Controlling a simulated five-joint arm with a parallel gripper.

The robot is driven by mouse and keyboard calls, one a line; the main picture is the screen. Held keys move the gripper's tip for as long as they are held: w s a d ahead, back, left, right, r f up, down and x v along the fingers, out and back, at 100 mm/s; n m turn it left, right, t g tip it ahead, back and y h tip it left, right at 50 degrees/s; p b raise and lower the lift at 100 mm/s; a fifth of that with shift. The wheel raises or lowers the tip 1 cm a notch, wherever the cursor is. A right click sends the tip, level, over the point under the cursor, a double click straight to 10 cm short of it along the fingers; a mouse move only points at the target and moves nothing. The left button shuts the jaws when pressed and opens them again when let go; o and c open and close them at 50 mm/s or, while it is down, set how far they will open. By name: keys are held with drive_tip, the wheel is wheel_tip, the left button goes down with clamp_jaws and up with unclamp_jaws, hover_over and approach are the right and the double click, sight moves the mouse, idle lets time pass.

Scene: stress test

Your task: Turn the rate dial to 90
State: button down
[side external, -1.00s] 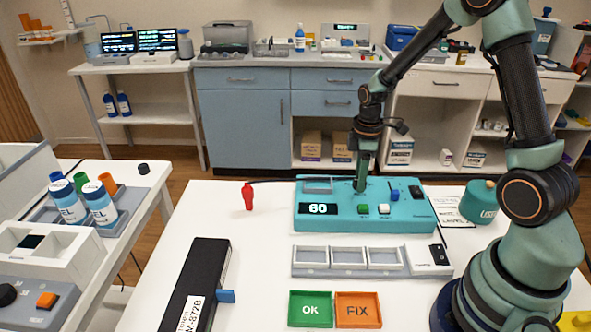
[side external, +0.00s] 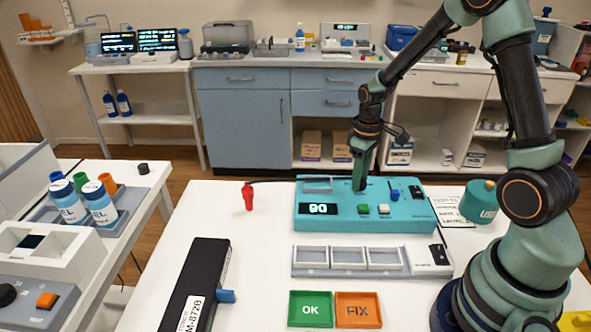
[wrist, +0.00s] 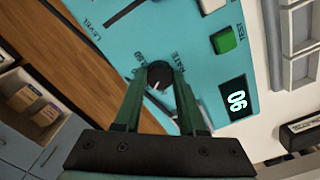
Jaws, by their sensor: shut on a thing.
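The teal device (side external: 405,218) stands on the white table, and its black display (side external: 319,209) reads 90. My gripper (side external: 359,187) points down at the device's top. In the wrist view, the dark round rate dial (wrist: 159,74) is between the tips of my green fingers (wrist: 158,82), which are shut on it. A pale mark shows on the dial's face. The label by it reads RATE, partly covered by a finger.
Green and white buttons (side external: 374,209), a blue knob (side external: 394,195) and a black switch (side external: 415,192) sit right of my gripper. A grey tray (side external: 310,262), a green OK bin (side external: 310,309) and an orange FIX bin (side external: 358,310) are in front. A red object (side external: 248,197) stands left.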

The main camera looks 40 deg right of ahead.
drive_tip(key=shift+m, duration=0.9)
drive_tip(key=shift+r, duration=0.1)
drive_tip(key=shift+c, duration=2.4)
unclamp_jaws()
wheel_tip(320, 180, up, 12)
